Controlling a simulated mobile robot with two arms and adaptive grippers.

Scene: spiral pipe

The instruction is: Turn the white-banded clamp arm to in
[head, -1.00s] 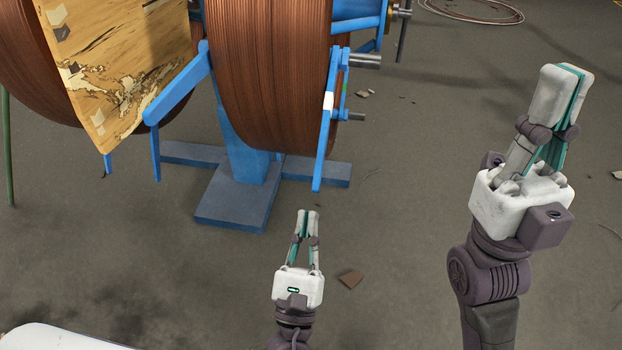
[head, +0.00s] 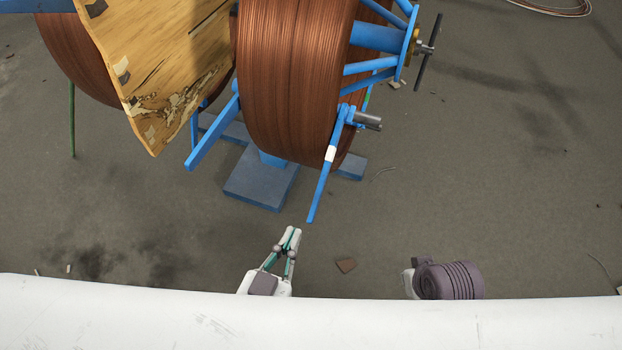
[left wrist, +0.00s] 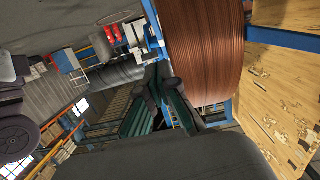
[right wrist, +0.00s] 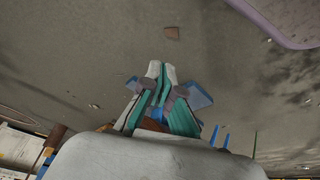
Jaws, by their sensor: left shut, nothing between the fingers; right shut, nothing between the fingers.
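The white-banded clamp arm (head: 321,180) is a thin blue bar with a white band, at the right side of the copper coil (head: 295,80) in the head view. It slants down and left to a free lower end. My left gripper (head: 294,232) is shut and empty, just below and left of that end in the picture, with a visible gap. Its fingers also show in the left wrist view (left wrist: 162,80), with the coil beside them. My right gripper (right wrist: 162,70) is shut and empty in the right wrist view. In the head view only its arm's purple joint shows clearly.
A worn wooden panel (head: 165,75) stands left of the coil. Another blue arm (head: 213,132) sticks out by the coil's lower left. The blue stand foot (head: 260,185) rests on the floor. A brown scrap (head: 346,265) lies on the floor. The floor at right is mostly clear.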

